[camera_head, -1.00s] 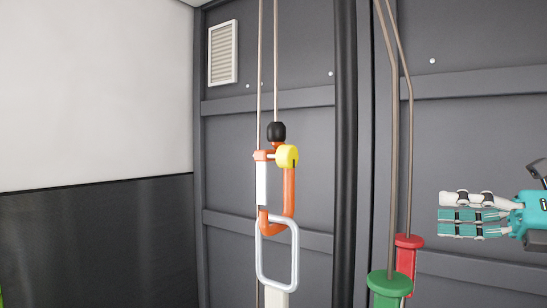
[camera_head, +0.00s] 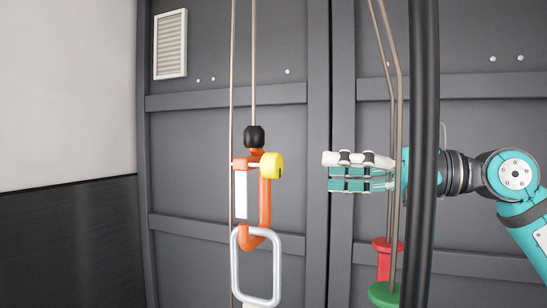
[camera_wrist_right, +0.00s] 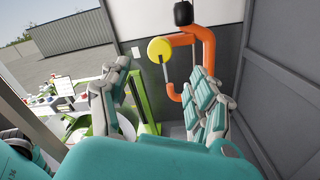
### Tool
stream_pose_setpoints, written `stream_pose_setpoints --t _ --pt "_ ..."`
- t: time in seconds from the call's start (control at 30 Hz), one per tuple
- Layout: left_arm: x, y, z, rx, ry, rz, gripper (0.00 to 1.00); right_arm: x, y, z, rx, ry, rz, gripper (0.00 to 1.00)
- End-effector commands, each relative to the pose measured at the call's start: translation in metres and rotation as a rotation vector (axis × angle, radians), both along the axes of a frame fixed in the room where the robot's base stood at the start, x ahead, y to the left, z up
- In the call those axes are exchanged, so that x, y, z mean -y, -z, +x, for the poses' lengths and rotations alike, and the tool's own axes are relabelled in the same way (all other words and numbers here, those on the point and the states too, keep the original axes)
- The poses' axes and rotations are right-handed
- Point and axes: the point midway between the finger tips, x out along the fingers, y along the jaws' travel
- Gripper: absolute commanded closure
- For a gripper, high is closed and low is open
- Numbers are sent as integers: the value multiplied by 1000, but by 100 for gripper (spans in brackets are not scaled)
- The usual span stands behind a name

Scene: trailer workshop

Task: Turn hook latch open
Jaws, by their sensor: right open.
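The orange hook (camera_head: 265,200) hangs under a black ball (camera_head: 254,136). Its white latch (camera_head: 241,195) stands upright across the mouth, below the yellow knob (camera_head: 271,166). A silver link (camera_head: 277,268) hangs in the hook's bend. My right gripper (camera_head: 329,172) is open and empty, to the right of the hook at about knob height, apart from it. In the right wrist view the hook (camera_wrist_right: 208,48) and yellow knob (camera_wrist_right: 160,50) show beyond and between the spread fingers of the gripper (camera_wrist_right: 163,76). The latch is a thin grey strip there. My left gripper is out of view.
A dark vertical post (camera_head: 423,120) stands in front of my right wrist. Ropes (camera_head: 390,100) with a red spool (camera_head: 382,258) and a green spool (camera_head: 384,294) hang beside it. Grey wall panels lie behind. The space between gripper and hook looks clear.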

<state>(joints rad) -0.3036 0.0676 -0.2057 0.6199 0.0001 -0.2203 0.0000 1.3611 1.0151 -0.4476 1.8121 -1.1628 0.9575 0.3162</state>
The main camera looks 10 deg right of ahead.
Motion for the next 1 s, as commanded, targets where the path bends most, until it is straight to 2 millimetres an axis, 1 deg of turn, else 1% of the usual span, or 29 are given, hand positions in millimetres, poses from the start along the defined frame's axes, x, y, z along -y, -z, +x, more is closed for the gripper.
stream_pose_setpoints --t 0.03,0.2,0.4,0.5,0.7,0.93,1.0 --pt "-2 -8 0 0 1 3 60 -11 -4 5 -2 -4 -1 38" --pt "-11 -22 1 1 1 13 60 -43 -4 25 -2 -4 -1 38" --pt "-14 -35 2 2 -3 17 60 -72 -3 44 -1 -2 1 38" --pt "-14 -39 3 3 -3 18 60 -82 -2 50 -1 -1 1 38" --pt "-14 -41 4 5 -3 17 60 -89 -1 55 0 1 0 38" --pt "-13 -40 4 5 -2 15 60 -90 0 56 0 1 0 38" --pt "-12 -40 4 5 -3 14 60 -89 0 56 0 1 0 47"
